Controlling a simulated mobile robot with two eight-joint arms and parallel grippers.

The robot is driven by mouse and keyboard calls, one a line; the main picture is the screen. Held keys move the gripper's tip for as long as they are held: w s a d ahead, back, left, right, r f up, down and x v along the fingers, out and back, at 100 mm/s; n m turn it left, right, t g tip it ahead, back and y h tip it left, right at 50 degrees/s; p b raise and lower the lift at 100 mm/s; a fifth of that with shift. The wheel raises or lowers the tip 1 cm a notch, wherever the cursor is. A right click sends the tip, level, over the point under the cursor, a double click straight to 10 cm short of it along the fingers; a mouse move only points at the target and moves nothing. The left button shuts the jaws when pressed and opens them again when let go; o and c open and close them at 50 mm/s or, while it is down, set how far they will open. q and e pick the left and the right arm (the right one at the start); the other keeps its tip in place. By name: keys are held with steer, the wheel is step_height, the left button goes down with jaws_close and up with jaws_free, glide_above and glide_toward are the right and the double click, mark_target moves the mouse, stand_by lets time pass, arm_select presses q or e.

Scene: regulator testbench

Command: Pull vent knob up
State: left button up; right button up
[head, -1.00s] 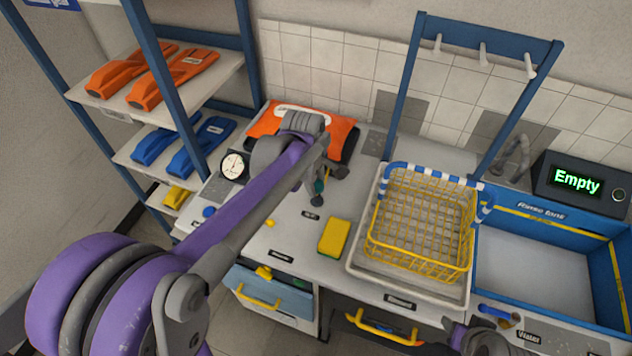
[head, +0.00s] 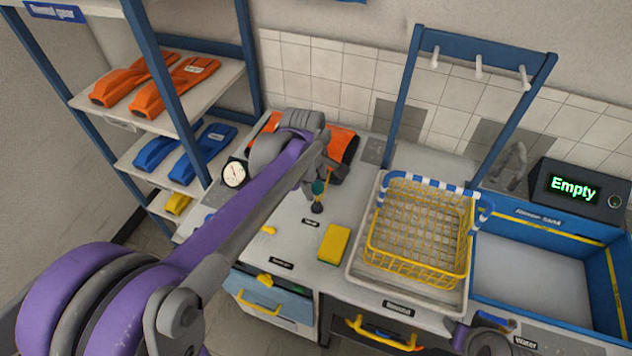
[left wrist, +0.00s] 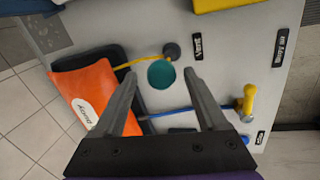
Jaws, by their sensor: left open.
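A dark round knob (head: 317,207) stands on the white bench top by a small label (head: 310,222) whose print is hard to read in the head view. In the left wrist view the knob (left wrist: 171,50) has a yellow line running to it, and the label beside it (left wrist: 198,46) seems to read Vent. A teal round part (left wrist: 161,74) lies beside the knob, seen between my fingertips. My left gripper (head: 320,178) is open and empty above the bench (left wrist: 161,71). Its fingertips appear apart from the knob.
An orange pouch (left wrist: 85,92) lies on a black tray close to the fingers. A yellow valve handle (left wrist: 248,102) with a blue line is to the right. A gauge (head: 234,174), a yellow sponge (head: 333,243) and a yellow wire basket (head: 416,235) stand around the knob.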

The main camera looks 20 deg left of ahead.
arm_select(q)
steer(key=v, duration=1.1)
steer(key=shift+p, duration=0.3)
steer(key=shift+s+f, duration=0.1)
steer(key=shift+f, duration=0.05)
steer(key=s+d+f+m+t, duration=0.3)
steer(key=s+f+m, duration=0.9)
steer(key=s+m, duration=0.4)
steer(key=shift+s+d+m, duration=0.15)
steer(key=shift+d+m, duration=0.25)
steer(key=shift+d, duration=0.35)
